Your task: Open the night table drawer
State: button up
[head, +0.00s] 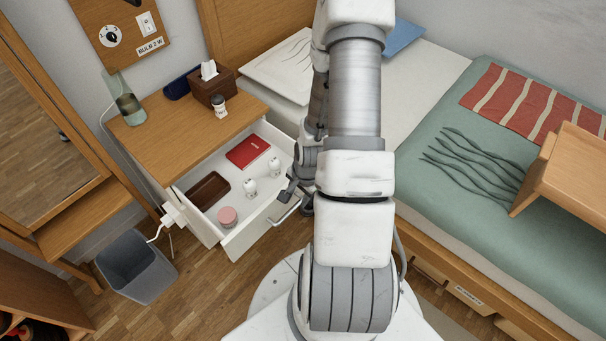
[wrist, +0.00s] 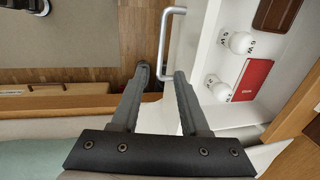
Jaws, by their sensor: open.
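The night table (head: 170,125) has a wooden top and stands left of the bed in the head view. Its white drawer (head: 262,228) is pulled well out, with its contents exposed. The metal bar handle (head: 287,211) is on the drawer front; it also shows in the wrist view (wrist: 163,38). My gripper (wrist: 162,75) is open, its two fingers on either side of the near end of the handle in the wrist view. I cannot tell if a finger touches it. In the head view my gripper (head: 292,192) is at the drawer front, partly hidden by my arm.
Inside the drawer are a red book (head: 247,151), a brown tray (head: 208,190), a pink-lidded jar (head: 228,216) and two white bulbs. A tissue box (head: 214,88) stands on top. A grey bin (head: 137,265) is at left, the bed (head: 450,150) at right.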

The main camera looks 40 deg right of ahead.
notch_tip(320, 180, up, 10)
jog(key=s+p, duration=0.2)
jog(key=p, duration=0.1)
jog(key=shift+d, duration=0.15)
dwell(0.3)
